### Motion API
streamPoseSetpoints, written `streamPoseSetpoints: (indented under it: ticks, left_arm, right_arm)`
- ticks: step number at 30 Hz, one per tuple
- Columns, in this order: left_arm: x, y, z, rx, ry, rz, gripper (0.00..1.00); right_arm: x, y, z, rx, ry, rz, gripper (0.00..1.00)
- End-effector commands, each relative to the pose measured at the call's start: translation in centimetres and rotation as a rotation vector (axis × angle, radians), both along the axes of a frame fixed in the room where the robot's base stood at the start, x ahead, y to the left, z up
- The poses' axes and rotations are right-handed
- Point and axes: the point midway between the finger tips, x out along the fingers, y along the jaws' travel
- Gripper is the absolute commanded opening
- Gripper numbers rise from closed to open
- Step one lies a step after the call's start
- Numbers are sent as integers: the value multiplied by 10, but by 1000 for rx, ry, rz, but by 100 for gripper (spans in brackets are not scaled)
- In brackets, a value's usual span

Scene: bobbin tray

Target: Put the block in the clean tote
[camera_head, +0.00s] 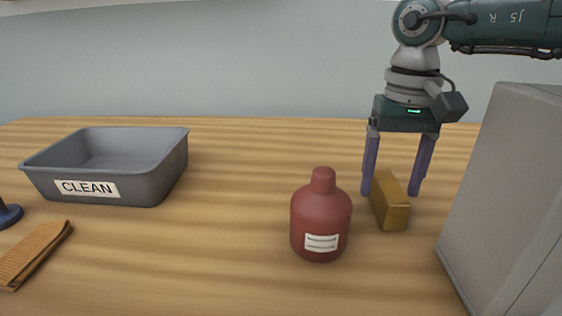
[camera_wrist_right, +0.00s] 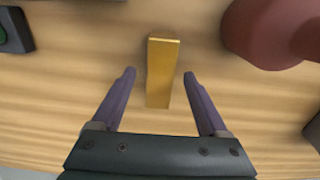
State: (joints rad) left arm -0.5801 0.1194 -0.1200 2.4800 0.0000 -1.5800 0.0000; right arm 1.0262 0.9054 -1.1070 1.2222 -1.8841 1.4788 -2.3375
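The block (camera_head: 391,204) is a yellow-brown bar on the wooden table, right of the middle in the head view. It also shows in the right wrist view (camera_wrist_right: 163,70), between and beyond the fingertips. My right gripper (camera_head: 392,192) points down at the block with its purple fingers spread. In the right wrist view the open gripper (camera_wrist_right: 160,73) has clear gaps between its fingers and the block. The grey tote (camera_head: 170,176) with a "CLEAN" label stands at the left and looks empty. My left gripper is not in view.
A red bottle (camera_head: 321,221) stands just left of the block, also seen in the right wrist view (camera_wrist_right: 262,30). A large grey box (camera_head: 506,190) stands at the right. A brown ribbed cloth (camera_head: 34,254) and a blue round base (camera_head: 8,214) lie at the left.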

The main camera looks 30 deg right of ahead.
Motion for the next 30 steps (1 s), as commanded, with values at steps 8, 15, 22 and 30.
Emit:
streamPoseSetpoints:
  ticks: [8,15,22,30]
  left_arm:
    - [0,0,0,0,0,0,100]
    - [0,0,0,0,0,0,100]
    - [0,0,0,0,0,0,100]
    - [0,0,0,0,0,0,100]
  right_arm:
    - [0,0,0,0,0,0,45]
    - [0,0,1,0,0,-1,18]
    - [0,0,1,0,0,-1,0]
    - [0,0,1,0,0,-1,0]
